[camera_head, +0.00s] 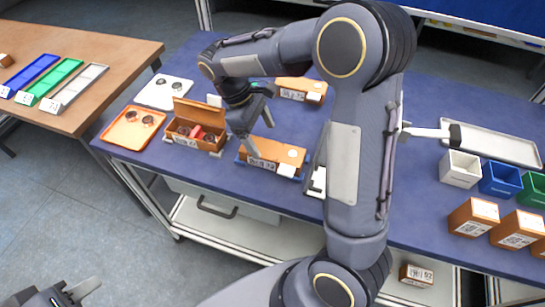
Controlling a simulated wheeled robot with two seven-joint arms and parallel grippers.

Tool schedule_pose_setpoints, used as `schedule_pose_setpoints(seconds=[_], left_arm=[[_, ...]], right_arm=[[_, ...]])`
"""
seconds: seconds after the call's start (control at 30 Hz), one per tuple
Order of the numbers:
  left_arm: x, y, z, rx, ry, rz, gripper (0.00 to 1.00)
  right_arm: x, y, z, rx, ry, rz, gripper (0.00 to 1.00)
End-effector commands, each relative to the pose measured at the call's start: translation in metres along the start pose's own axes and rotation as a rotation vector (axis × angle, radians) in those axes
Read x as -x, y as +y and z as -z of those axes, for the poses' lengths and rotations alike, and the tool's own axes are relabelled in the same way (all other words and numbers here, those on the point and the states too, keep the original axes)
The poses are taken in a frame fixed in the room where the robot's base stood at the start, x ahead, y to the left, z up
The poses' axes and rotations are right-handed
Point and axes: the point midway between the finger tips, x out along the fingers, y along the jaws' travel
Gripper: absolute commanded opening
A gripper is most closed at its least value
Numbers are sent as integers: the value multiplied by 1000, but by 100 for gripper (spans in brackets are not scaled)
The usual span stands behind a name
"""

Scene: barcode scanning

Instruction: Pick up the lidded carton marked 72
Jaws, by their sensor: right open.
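A closed orange-brown carton (292,156) with a white round spot on top stands on the blue table. Its front label is small and appears to end in 72. My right gripper (257,128) is open just above and beside this carton's left end; I cannot tell whether a finger touches it. Another closed carton (313,86) stands behind, its label too small to read surely. An open-lidded carton (183,107) to the left holds dark round parts and a red piece. My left gripper (72,292) is at the bottom left, partly cut off, away from the table.
An orange tray (115,141) and a white tray (150,101) with round parts lie at left. At right stand white (460,170), blue (500,179) and green bins, several labelled boxes (473,218) and a grey tray (490,143). My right arm hides the table's middle.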

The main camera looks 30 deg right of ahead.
Motion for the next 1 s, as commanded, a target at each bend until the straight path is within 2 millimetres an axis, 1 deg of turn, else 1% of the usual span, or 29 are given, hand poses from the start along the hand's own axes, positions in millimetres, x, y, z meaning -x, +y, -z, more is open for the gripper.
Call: schedule_pose_setpoints(seconds=[0.1,0.27,0.4,0.5,0.6,0.8,0.87,1.0], left_arm=[[0,0,0,0,0,0,36],[2,1,1,0,0,0,36],[5,2,2,0,0,0,36],[4,2,2,0,0,0,36],[5,2,2,0,0,0,36],[4,2,2,0,0,0,36],[4,2,2,0,0,0,36],[4,2,2,0,0,0,36]], right_arm=[[-14,0,-1,0,-5,2,83],[-32,0,-2,-1,-3,4,83],[-54,1,-4,-1,-4,4,83],[-67,1,-3,-2,-2,3,83],[-72,2,-2,-2,1,2,83],[-73,2,-2,-2,2,1,83],[-73,1,-2,-2,2,2,76],[-73,1,-2,-2,2,2,58]])
